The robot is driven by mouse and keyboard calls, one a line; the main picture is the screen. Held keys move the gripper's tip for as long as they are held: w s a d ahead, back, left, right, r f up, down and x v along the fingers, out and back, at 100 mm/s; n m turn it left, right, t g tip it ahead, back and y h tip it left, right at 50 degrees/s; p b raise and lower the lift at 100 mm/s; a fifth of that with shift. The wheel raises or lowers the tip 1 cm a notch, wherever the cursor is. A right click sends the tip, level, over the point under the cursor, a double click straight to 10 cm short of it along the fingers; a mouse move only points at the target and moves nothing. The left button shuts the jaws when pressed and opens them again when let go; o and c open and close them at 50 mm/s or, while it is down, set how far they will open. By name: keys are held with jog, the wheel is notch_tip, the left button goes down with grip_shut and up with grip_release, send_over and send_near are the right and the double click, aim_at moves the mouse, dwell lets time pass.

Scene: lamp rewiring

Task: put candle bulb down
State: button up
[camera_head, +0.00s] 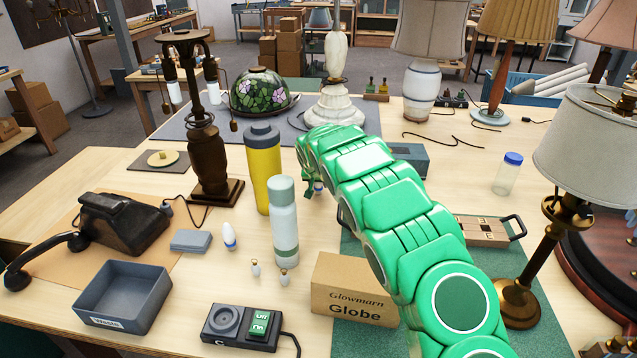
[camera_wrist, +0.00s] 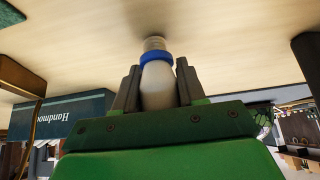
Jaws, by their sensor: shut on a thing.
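The candle bulb (camera_wrist: 157,88) is white with a blue band and is held between the two dark fingers of my gripper (camera_wrist: 158,85) in the wrist view. Its narrow end points at the pale wooden tabletop, where a soft shadow falls around it. I cannot tell if it touches the wood. In the head view my gripper (camera_head: 312,186) is low over the table, just right of the yellow bottle, mostly hidden by my green arm. A bit of the held bulb (camera_head: 318,187) shows there.
The yellow bottle (camera_head: 262,165) and a pale green bottle (camera_head: 283,225) stand close left. A dark blue box (camera_head: 409,158) is behind my arm.

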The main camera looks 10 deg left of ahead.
jog(key=shift+f, duration=0.1)
jog(key=o, duration=1)
jog(key=shift+o, duration=0.2)
jog(key=v, duration=1.2)
